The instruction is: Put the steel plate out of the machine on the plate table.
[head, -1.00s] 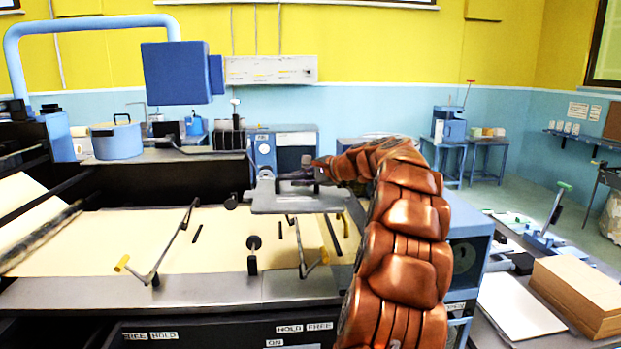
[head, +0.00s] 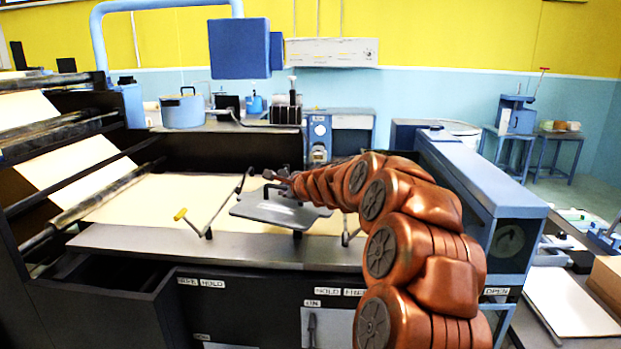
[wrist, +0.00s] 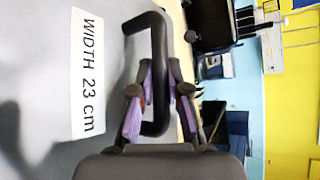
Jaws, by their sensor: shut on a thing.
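The grey steel plate (head: 268,210) is held by its black handle, over the machine's paper bed (head: 160,195). It looks slightly tilted, and I cannot tell how high above the bed it is. My gripper (head: 284,178) is shut on the handle; in the wrist view, the purple-padded fingers (wrist: 156,105) sit on either side of the black handle (wrist: 158,60). The plate's face (wrist: 40,60) there carries a label (wrist: 88,75) reading "WIDTH 23 cm". I cannot tell which surface is the plate table.
A yellow-tipped lever (head: 195,222) stands at the bed's front left. A blue housing (head: 485,180) rises right of my arm. Further right, a white board (head: 570,300) and a cardboard-coloured stack (head: 606,280) lie on a side table. A blue box (head: 240,48) hangs above the bed.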

